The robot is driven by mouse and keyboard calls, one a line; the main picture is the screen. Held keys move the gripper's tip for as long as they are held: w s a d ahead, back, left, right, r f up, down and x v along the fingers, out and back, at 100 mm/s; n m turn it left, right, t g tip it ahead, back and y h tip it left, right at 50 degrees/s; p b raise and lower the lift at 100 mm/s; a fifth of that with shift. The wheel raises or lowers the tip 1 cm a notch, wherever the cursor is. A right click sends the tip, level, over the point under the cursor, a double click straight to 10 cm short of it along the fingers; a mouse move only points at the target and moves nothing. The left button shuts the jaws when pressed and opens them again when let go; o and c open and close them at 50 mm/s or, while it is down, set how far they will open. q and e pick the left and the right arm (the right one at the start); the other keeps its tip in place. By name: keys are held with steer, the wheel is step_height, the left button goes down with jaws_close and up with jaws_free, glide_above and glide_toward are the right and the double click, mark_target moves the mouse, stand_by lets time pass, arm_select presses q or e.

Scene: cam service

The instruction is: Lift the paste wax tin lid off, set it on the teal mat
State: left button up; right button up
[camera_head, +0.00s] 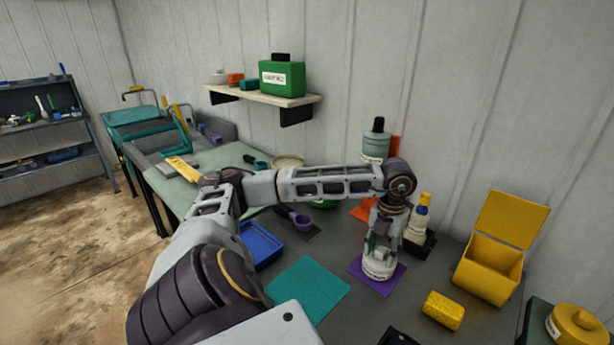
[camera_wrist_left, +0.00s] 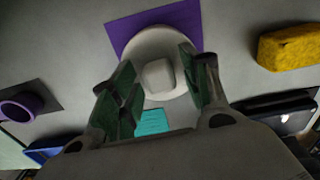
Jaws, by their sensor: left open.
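The paste wax tin (camera_head: 379,269) is round and off-white and stands on a purple mat (camera_head: 392,283). In the left wrist view its pale lid (camera_wrist_left: 150,45) with a blocky knob (camera_wrist_left: 158,76) faces the camera. My left gripper (camera_head: 380,243) points down over the tin, open, with its green-padded fingers (camera_wrist_left: 157,62) on either side of the knob. I cannot tell whether they touch it. The teal mat (camera_head: 308,289) lies bare, left of the tin; part of it shows in the wrist view (camera_wrist_left: 152,122). My right gripper is out of view.
A yellow sponge (camera_head: 443,310) and an open yellow box (camera_head: 492,268) are right of the tin. A bottle (camera_head: 418,218) stands behind it. A blue tray (camera_head: 261,244) and purple cup (camera_head: 300,221) lie beyond the teal mat. My left arm spans the bench.

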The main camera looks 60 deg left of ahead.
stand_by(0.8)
arm_select(q)
jaws_close()
